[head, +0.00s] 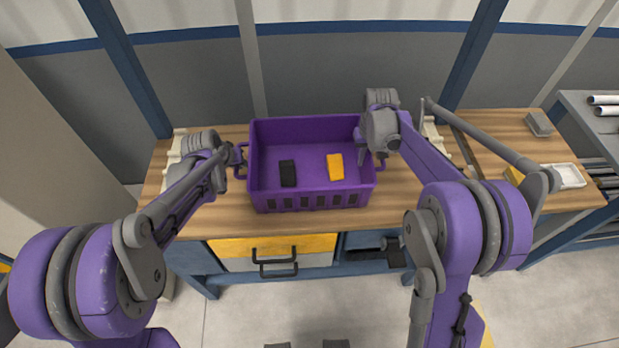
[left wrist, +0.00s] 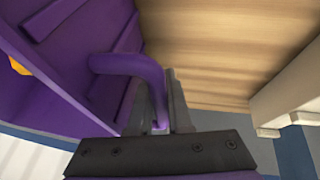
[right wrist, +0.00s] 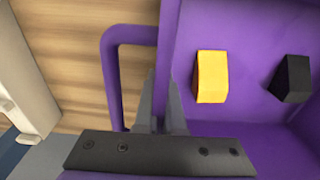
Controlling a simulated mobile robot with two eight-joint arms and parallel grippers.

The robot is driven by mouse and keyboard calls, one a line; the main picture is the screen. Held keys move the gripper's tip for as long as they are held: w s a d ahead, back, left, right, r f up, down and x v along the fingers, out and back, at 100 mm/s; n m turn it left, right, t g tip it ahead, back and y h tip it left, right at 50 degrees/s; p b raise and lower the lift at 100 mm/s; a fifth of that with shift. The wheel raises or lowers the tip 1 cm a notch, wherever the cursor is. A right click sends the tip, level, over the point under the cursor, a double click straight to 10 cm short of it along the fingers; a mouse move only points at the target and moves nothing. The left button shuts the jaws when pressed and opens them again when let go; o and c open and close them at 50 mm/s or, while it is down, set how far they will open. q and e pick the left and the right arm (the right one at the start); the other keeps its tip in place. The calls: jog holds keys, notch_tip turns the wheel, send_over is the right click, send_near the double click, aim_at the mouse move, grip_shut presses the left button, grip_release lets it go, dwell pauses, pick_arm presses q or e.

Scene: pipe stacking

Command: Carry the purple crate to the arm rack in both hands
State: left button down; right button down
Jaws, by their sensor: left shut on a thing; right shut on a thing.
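The purple crate (head: 310,203) is at the wooden workbench, with a black block (head: 288,173) and a yellow block (head: 335,167) inside it. My left gripper (head: 238,158) is shut on the crate's left handle, which shows as a purple loop (left wrist: 130,66) in the left wrist view. The crate looks level. I cannot tell whether its base touches the bench. The arm rack is not clearly identifiable.
White holders stand behind my grippers, one at the left (head: 178,150). A grey block (head: 539,124) and a white tray (head: 567,176) lie at the right. A metal rack with pipes (head: 604,105) stands at far right.

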pick_arm(q)
jog(key=c, duration=0.8)
grip_release()
jog(key=shift+c, duration=0.2)
pick_arm(e)
jog(key=c, duration=1)
grip_release()
jog(key=shift+r, duration=0.1)
pick_arm(q)
jog(key=v, duration=1.2)
pick_arm(e)
jog(key=r, duration=0.8)
jog(key=s+r, duration=0.1)
jog(key=r, duration=0.2)
jog(key=shift+r, duration=0.4)
